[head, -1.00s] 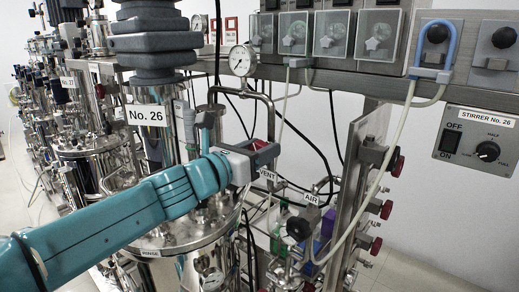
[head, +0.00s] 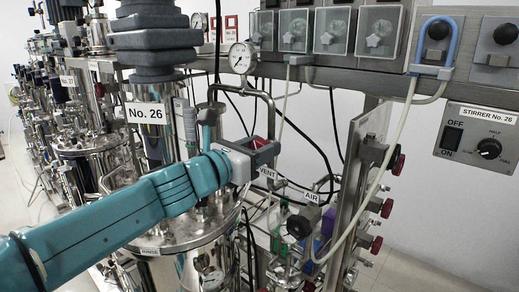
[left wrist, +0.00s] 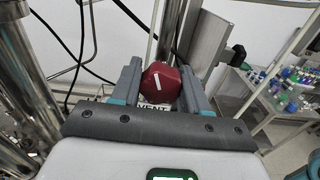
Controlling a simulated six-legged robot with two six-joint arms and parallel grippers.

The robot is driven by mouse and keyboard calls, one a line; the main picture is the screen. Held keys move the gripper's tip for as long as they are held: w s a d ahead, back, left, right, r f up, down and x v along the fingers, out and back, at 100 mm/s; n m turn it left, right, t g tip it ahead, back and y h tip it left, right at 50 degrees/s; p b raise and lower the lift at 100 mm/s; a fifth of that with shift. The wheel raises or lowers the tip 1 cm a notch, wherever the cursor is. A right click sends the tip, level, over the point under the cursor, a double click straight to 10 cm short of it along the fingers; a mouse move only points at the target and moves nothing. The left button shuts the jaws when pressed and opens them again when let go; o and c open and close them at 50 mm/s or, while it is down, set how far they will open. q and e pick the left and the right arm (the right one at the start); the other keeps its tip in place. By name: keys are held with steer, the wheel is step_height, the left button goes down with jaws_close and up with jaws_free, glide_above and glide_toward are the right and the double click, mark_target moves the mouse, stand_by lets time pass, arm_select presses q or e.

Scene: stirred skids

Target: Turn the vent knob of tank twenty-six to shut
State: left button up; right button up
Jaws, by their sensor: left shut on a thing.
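The vent knob (left wrist: 157,92) of tank No. 26 is red and faceted, with a white line across its face. My left gripper (head: 264,150) is shut on the knob, one finger on each side. In the head view the gripper hides most of the knob. The tank (head: 180,237) is shiny steel with a white No. 26 plate (head: 146,116). My right gripper is not in view.
A pressure gauge (head: 241,58) and a bent steel pipe stand just behind the gripper. The AIR label and a black knob (head: 299,226) are lower right. The STIRRER No. 26 panel (head: 478,140) is at the far right. Cables hang behind.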

arm_select(q)
steer(key=m+b, duration=0.1)
steer(key=m, duration=0.2)
steer(key=shift+r+b, duration=0.2)
steer(key=shift+b, duration=0.2)
steer(key=shift+s+m+b, duration=0.1)
steer(key=shift+m+b, duration=0.4)
steer(key=shift+m, duration=1)
steer(key=shift+r, duration=0.1)
steer(key=o, duration=1)
steer(key=shift+s+d, duration=0.1)
